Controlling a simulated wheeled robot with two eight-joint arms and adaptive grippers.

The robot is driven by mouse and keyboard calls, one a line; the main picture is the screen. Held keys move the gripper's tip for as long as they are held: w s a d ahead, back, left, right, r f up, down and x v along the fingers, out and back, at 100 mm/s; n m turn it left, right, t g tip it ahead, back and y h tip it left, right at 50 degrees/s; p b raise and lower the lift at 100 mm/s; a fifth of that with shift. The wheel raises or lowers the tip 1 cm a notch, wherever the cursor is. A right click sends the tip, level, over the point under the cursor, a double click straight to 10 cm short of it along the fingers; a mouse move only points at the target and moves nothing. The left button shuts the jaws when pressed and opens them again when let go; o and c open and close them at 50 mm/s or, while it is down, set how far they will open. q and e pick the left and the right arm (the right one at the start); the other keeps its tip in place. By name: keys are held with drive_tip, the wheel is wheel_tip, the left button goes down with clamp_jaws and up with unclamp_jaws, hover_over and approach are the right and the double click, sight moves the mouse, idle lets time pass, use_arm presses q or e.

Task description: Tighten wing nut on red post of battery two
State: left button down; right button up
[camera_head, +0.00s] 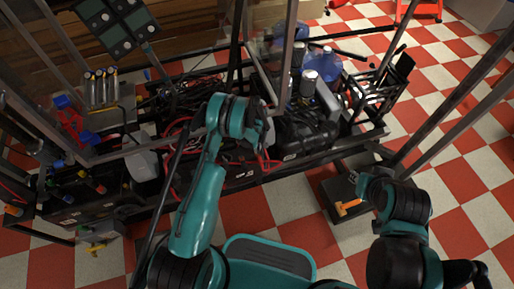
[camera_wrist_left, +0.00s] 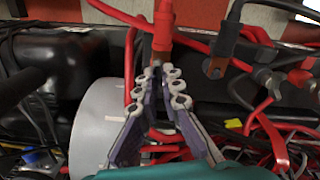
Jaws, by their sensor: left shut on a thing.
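My left gripper (camera_wrist_left: 162,80) points at a red-sleeved terminal post (camera_wrist_left: 163,28) on a black battery case. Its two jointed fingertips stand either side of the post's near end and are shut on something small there. That thing, likely the wing nut, is mostly hidden between the tips. In the head view my left arm reaches over the black batteries (camera_head: 240,177) with red cables, and its fingers are hidden. Which battery is number two cannot be read. My right arm is folded at the right; its gripper's opening cannot be made out.
Red cables and another terminal with a dark lug (camera_wrist_left: 217,66) lie close to the right of the fingers. A grey cylinder (camera_wrist_left: 97,125) stands close on the left. Metal frame posts (camera_head: 288,55) rise around the rig.

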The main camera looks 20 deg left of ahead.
use_arm(q)
drive_tip(key=m, duration=1)
drive_tip(key=shift+m, duration=0.4)
drive_tip(key=m, duration=1)
drive_tip(key=shift+w+m, duration=0.1)
drive_tip(key=shift+m, duration=0.2)
drive_tip(key=c, duration=1.7)
unclamp_jaws()
